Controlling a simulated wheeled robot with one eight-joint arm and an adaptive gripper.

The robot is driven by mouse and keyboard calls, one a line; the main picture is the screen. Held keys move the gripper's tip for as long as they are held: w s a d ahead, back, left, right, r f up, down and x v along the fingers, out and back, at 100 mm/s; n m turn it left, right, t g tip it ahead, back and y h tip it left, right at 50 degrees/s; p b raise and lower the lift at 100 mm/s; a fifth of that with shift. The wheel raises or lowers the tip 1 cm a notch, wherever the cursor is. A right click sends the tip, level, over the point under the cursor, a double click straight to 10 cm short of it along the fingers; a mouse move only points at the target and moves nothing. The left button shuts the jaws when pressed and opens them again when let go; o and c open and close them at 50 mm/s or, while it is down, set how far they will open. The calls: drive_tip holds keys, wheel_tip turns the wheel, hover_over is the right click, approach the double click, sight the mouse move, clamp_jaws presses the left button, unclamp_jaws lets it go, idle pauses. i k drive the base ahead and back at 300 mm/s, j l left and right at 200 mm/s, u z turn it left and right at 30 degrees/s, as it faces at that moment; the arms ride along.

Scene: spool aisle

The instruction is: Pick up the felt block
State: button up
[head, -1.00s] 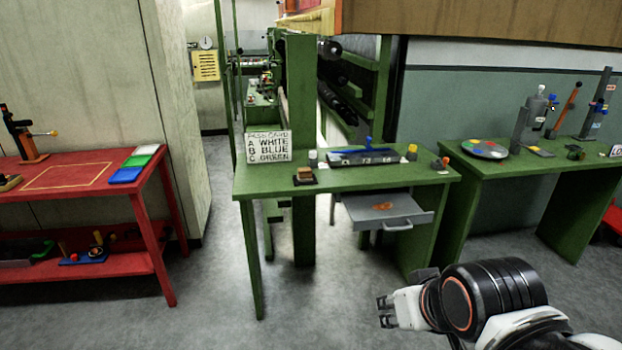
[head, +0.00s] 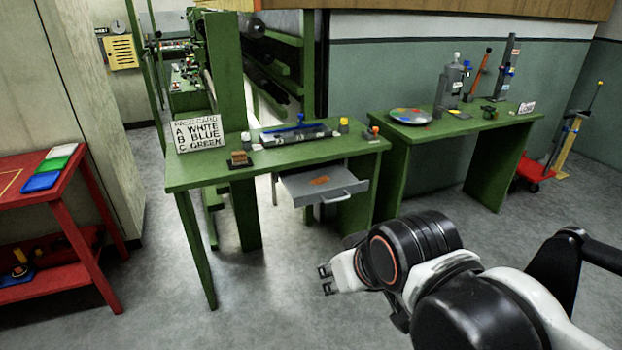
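A small brown block (head: 239,157), which looks like the felt block, sits on a dark pad (head: 242,166) at the left part of the green table (head: 215,178). It is too small to make out its material. My gripper (head: 326,280) is in front of the table, lower and to the right of the block in the picture. Its two fingers are apart, with nothing between them. It is well clear of the block.
A lettered card (head: 199,133) stands behind the block. A black tray (head: 297,134), small pots and an open grey drawer (head: 322,184) are to the right. A red bench (head: 40,196) is at left, a second green table (head: 455,124) at right. Floor in front is clear.

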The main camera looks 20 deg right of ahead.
sight(239, 157)
drive_tip(key=i+j, duration=0.1)
drive_tip(key=i, duration=1)
drive_tip(key=i+j, duration=0.15)
drive_tip(key=i, duration=0.9)
drive_tip(key=j+u, duration=0.05)
